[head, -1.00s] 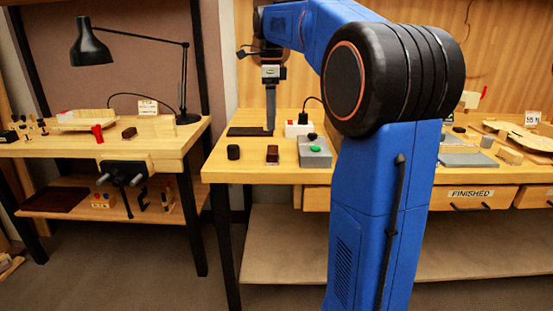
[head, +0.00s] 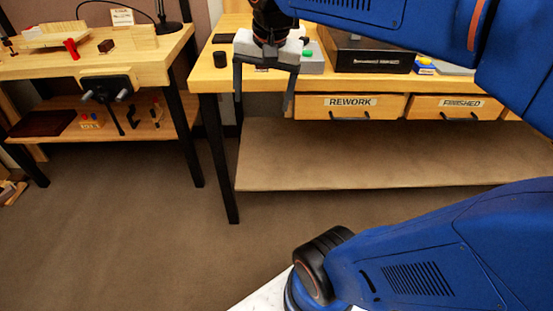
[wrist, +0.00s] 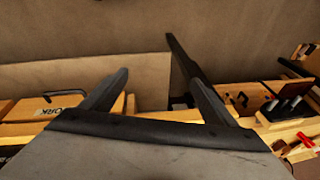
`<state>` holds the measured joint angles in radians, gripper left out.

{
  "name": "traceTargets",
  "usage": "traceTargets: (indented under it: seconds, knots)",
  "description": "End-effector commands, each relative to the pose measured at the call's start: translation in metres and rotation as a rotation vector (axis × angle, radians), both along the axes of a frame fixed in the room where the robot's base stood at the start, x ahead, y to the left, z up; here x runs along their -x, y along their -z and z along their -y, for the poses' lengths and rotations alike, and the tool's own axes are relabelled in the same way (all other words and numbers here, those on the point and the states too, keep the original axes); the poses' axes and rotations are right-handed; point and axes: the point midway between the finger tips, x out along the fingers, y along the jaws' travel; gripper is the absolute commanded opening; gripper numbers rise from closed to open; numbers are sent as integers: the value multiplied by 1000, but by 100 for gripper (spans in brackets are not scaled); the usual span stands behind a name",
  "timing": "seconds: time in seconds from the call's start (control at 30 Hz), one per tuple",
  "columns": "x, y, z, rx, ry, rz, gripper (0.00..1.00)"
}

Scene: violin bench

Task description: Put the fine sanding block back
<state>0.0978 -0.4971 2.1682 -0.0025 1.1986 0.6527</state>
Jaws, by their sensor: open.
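My gripper (head: 263,103) is open at the front edge of the right workbench (head: 205,77), its two dark fingers well apart and pointing down. In the wrist view my gripper (wrist: 147,57) shows nothing held between its fingers. A small dark brown block (head: 106,46) lies on the left bench (head: 150,52), well away from my gripper. No label shows on it, and I cannot tell whether it is the fine sanding block. My gripper covers the part of the right bench where another dark brown block showed earlier.
A black cylinder (head: 220,59) stands left of my gripper; a grey box with a green button (head: 312,62) is to its right. A large dark case (head: 372,55) stands further right, above a drawer labelled REWORK (head: 350,104). A vise (head: 107,86) juts from the left bench. The floor is clear between benches.

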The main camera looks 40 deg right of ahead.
Motion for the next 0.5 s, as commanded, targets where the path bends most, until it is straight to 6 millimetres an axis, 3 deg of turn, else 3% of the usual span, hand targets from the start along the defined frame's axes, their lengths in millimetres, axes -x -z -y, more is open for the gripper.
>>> traceTargets:
  seconds: [0.03, 0.2, 0.4, 0.5]
  knots:
    - [16, 13, -6, 21, -85, 16, 81]
    - [59, 59, -21, 108, -379, 67, 81]
    - [92, 101, -30, 192, -625, 112, 81]
    - [99, 112, -32, 216, -688, 122, 81]
